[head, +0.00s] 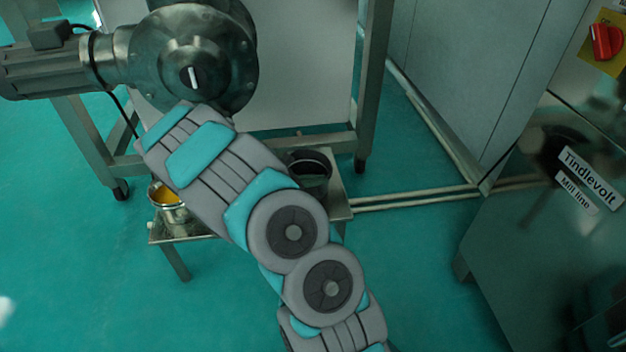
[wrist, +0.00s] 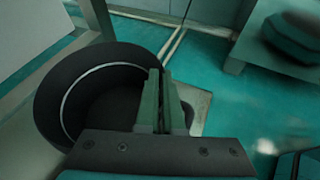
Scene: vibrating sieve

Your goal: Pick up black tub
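The black tub (head: 312,180) stands upright on a low metal stand (head: 338,208) in the head view, partly behind my arm. In the wrist view the round open black tub (wrist: 62,92) fills the left side, and its inside looks dark. My gripper (wrist: 161,75) is at the tub's right rim in the wrist view. Its two greenish fingers are close together, with a narrow dark gap between them. They overlap the rim in the picture; whether they clamp the wall is unclear. My arm hides the gripper in the head view.
A metal pot with yellow contents (head: 167,196) stands at the stand's left end. A motor and round metal housing (head: 195,60) are above, close to my arm. A steel cabinet (head: 560,220) is at the right. The green floor between is clear, with a low pipe (head: 420,198).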

